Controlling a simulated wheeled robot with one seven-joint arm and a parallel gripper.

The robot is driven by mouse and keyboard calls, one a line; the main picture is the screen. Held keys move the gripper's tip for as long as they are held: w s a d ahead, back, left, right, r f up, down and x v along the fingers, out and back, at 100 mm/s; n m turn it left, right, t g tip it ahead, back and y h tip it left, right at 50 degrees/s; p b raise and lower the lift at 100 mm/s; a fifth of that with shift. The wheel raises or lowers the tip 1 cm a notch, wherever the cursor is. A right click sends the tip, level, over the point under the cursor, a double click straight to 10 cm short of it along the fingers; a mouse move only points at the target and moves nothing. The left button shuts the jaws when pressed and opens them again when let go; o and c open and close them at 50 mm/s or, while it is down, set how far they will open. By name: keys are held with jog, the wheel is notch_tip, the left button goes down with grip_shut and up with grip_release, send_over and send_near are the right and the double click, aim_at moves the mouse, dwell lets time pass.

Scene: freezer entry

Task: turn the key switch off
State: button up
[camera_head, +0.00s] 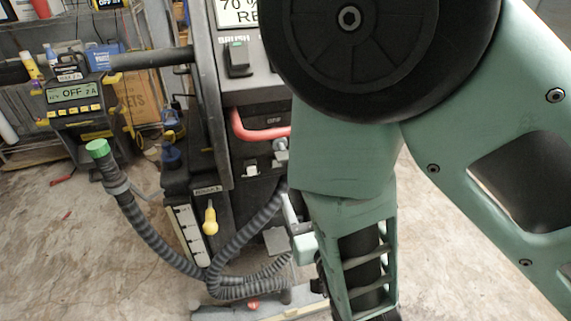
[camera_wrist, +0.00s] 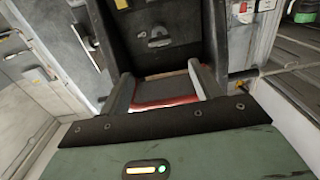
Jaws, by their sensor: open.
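A small metallic part, apparently the key switch (camera_head: 280,150), is on the dark machine panel beneath an OFF label, close to the left edge of my arm. Its exact turn position cannot be read. In the wrist view, my gripper (camera_wrist: 158,74) is open, with its two fingers apart and nothing held between them. A dark panel with a small grey fitting (camera_wrist: 158,38) lies beyond the fingertips; I cannot tell whether this fitting is the key switch. In the head view, my arm covers the machine's right side and most of the gripper.
A red handle (camera_head: 258,132) sticks out above the key area and a rocker switch (camera_head: 238,58) is higher. Grey hoses (camera_head: 238,240) hang at the machine's front. A charger reading OFF (camera_head: 75,97) and shelves stand at left. Floor is clear at front left.

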aim_at(288, 159)
jog(key=x, duration=1.5)
jog(key=shift+b, duration=0.3)
jog(key=c, duration=1)
